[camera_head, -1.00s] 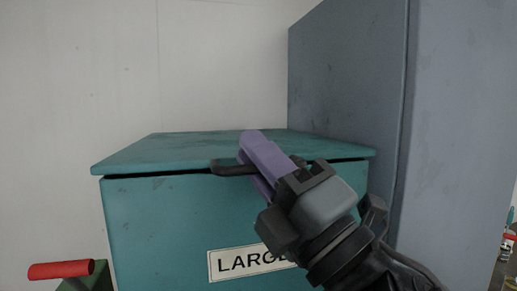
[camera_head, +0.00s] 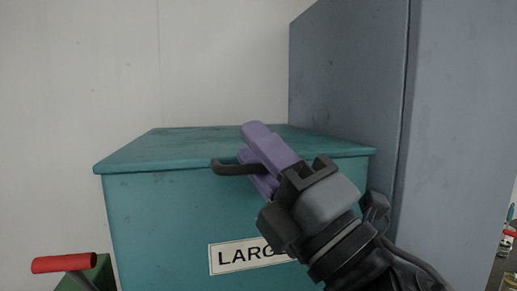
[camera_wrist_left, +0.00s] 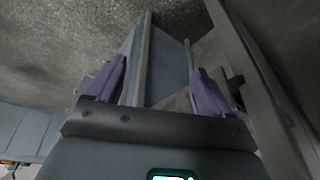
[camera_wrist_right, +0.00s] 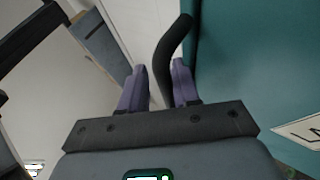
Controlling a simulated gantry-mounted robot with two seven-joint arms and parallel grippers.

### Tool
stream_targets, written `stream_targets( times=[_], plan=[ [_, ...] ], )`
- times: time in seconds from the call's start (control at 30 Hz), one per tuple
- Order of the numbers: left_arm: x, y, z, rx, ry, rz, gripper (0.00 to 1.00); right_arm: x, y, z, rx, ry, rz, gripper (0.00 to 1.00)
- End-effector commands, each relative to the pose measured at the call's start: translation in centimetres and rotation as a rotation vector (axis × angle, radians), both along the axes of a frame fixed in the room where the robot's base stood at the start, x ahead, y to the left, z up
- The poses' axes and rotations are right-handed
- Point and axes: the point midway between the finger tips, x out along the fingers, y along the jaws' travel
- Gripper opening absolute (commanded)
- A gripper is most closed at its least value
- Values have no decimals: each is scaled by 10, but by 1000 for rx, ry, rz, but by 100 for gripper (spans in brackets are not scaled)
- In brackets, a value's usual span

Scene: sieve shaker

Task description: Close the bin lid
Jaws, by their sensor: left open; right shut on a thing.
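The teal bin (camera_head: 150,215) stands in the middle of the head view, with a white label of which "LARG" can be read. Its teal lid (camera_head: 190,147) lies flat on top, with no dark gap showing along the front edge. A dark curved handle (camera_head: 228,168) sticks out at the lid's front. My right gripper (camera_head: 258,158), with purple fingers, is shut on this handle. In the right wrist view the handle (camera_wrist_right: 168,65) passes between the fingers. My left gripper (camera_wrist_left: 157,82) is open and empty in the left wrist view, and is outside the head view.
A tall blue-grey cabinet (camera_head: 345,80) stands close at the bin's right side. A pale wall (camera_head: 80,80) is behind. A red handle (camera_head: 63,263) on a green object shows at the lower left. Small items sit at the far right edge.

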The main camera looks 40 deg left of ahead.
Motion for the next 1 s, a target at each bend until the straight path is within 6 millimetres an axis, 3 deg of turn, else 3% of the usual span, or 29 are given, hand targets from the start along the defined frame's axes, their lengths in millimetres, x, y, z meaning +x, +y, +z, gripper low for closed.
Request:
stream_targets(
  times=[0.27, 0.67, 0.8, 1.0],
  plan=[
    [0, -1, -1, -3, -1, 2, 81, -1, -4, -9, -9, 6, 7, 23],
    [-2, -10, -5, -24, 7, -5, 81, -6, -54, -45, -5, 6, 4, 23],
    [7, 8, 0, 15, -19, 9, 81, -8, -70, -54, -1, 3, 1, 23],
    [-4, -12, -5, -33, 13, 6, 81, -11, -82, -59, 3, -1, 2, 23]
  ],
)
